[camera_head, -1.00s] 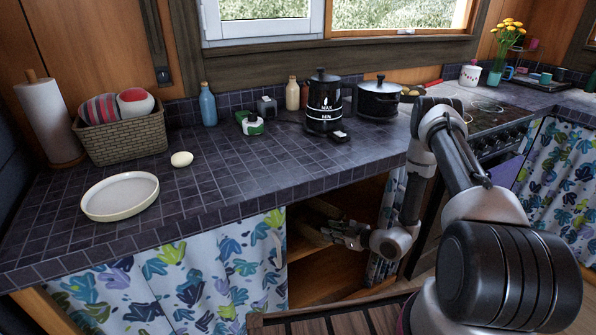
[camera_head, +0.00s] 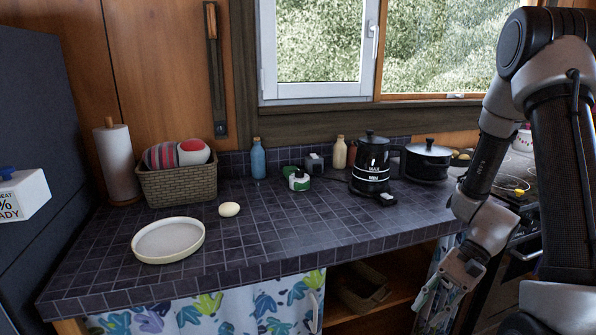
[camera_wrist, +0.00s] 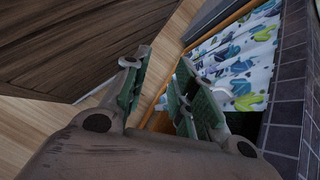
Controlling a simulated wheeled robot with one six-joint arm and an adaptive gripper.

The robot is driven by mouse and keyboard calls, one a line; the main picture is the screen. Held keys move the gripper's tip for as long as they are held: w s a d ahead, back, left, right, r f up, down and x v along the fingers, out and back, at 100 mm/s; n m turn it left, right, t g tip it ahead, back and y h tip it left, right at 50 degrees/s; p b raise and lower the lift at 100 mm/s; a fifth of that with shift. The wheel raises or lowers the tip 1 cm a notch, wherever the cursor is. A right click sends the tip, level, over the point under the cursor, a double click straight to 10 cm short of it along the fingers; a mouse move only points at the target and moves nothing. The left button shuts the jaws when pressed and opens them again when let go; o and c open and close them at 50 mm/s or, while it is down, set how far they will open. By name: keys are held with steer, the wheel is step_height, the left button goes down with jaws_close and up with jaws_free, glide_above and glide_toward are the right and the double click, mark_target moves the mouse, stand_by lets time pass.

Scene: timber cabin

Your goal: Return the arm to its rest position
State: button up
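My arm (camera_head: 562,150) rises folded at the right side of the head view, with its forearm hanging down. My gripper (camera_head: 432,300) points downward at the right of the open cabinet, in front of the patterned curtain and below the counter edge. In the wrist view my gripper (camera_wrist: 160,88) has its two green-padded fingers apart, with nothing between them. The wooden floor and the curtain show beyond the fingers.
The tiled counter (camera_head: 290,222) bears a white plate (camera_head: 168,240), an egg (camera_head: 229,209), a basket (camera_head: 178,185), a kettle (camera_head: 371,165) and a pot (camera_head: 427,162). A wicker basket (camera_head: 362,288) sits in the open cabinet. A brown wooden surface (camera_wrist: 80,45) lies left in the wrist view.

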steer(key=s+d+r+n+t+h, duration=0.2)
steer(key=r+n+t, duration=0.1)
steer(key=r, duration=0.5)
steer(key=s+d+r+n+t+h, duration=0.2)
steer(key=d+r+n+h, duration=0.1)
steer(key=r, duration=0.6)
steer(key=s+d+r+n+t+h, duration=0.2)
steer(key=r+n+t+h, duration=0.1)
steer(key=r, duration=0.5)
steer(key=shift+s+d+r+t, duration=0.15)
steer(key=shift+d+r+t, duration=0.15)
steer(key=shift+d+r, duration=0.1)
